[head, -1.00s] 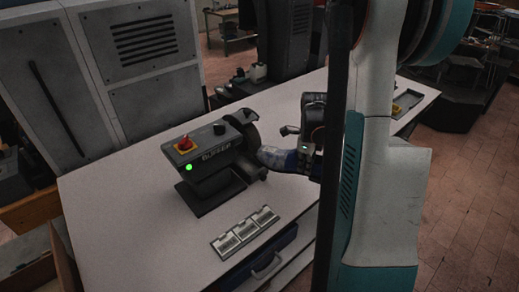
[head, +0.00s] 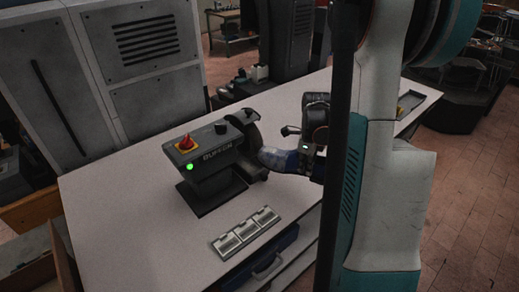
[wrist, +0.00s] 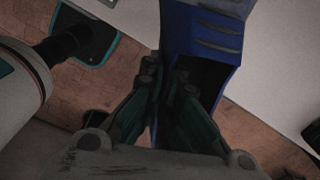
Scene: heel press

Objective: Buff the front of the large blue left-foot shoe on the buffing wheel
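A blue shoe (head: 280,158) is held out to the left of my gripper (head: 312,148) in the head view, with its greyish front end at the buffing wheel (head: 254,141). It looks in contact with the wheel, but I cannot be sure. In the wrist view, the blue shoe (wrist: 205,45) extends away from my gripper (wrist: 170,90), whose fingers are closed on the edge by its dark opening. The buffer machine (head: 212,160) stands on the white table with a green light lit and a red knob on a yellow plate. My arm hides part of the gripper in the head view.
A row of small metal plates (head: 245,231) lies at the front of the white table (head: 120,215). A dark tray (head: 411,103) lies on the table's far right part. Grey cabinets (head: 150,60) stand behind. The table's left front is clear.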

